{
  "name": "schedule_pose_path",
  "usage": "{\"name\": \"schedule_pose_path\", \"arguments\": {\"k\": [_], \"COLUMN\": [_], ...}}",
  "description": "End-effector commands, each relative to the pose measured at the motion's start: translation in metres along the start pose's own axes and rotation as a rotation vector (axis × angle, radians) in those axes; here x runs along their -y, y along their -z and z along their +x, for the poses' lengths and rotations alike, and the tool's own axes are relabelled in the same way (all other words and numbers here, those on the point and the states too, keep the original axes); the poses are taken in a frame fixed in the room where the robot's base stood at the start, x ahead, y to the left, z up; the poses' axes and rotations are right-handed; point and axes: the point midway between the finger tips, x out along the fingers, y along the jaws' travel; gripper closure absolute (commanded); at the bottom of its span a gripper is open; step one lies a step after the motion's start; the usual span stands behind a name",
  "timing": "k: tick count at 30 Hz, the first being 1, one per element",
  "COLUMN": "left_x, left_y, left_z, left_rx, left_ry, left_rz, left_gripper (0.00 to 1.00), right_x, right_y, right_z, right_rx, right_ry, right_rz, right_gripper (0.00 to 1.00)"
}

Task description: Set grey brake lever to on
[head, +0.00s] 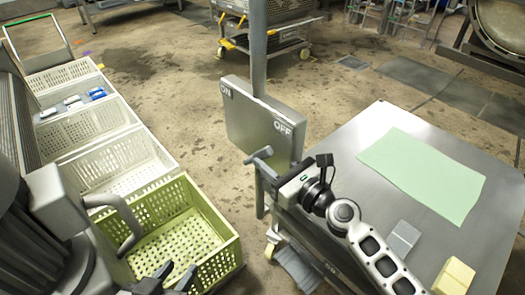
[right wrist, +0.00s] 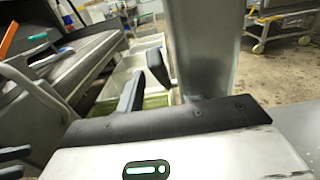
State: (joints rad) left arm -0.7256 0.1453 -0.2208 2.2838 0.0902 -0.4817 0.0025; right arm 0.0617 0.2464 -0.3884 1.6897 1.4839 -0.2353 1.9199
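A grey box (head: 262,120) on a post carries the words ON at its left and OFF at its right. A grey handle (head: 257,156), which looks like the brake lever, stands out in front of its lower part. My right gripper (head: 274,172) is close to this handle. The fingers look apart; contact with the handle cannot be made out. My left gripper (head: 175,278) is open and empty at the bottom left, over the green crate's near edge.
A green crate (head: 232,250) and white crates (head: 140,160) line the left. The floor behind the box is open.

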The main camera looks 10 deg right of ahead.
Motion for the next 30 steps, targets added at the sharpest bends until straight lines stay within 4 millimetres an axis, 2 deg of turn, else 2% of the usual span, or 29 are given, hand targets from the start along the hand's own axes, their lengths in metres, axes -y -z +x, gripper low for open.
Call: {"name": "schedule_pose_path", "arguments": {"k": [1,6,17,18,21,22,26,30], "left_x": [0.000,0.001,0.001,0.001,0.001,0.001,0.001,-0.002], "left_y": [-0.001,-0.002,0.000,0.000,0.001,0.002,0.004,0.015], "left_z": [0.000,0.003,0.003,0.003,0.003,0.003,0.002,-0.005], "left_rx": [0.001,0.002,-0.004,-0.004,-0.007,-0.007,-0.010,-0.005], "left_ry": [0.001,0.001,0.001,0.001,0.001,0.001,0.000,0.000], "left_rz": [-0.001,0.000,0.002,0.002,0.002,0.002,0.002,0.001], "left_gripper": [0.64,0.64,0.64,0.64,0.64,0.64,0.64,0.64], "right_x": [-0.001,0.000,-0.001,-0.001,-0.001,-0.001,0.000,0.000], "right_y": [-0.001,0.000,0.000,0.000,0.000,0.000,0.000,-0.006], "right_z": [0.009,0.026,0.032,0.032,0.031,0.031,0.031,0.033], "right_rx": [0.002,0.001,0.000,0.000,0.000,0.000,-0.001,-0.020], "right_ry": [-0.001,-0.001,-0.001,-0.001,-0.001,-0.001,-0.001,0.001], "right_rz": [-0.001,0.000,-0.001,-0.001,-0.001,-0.001,-0.001,-0.001], "right_gripper": [0.64,0.64,0.64,0.69,0.97,1.00,1.00,1.00]}}
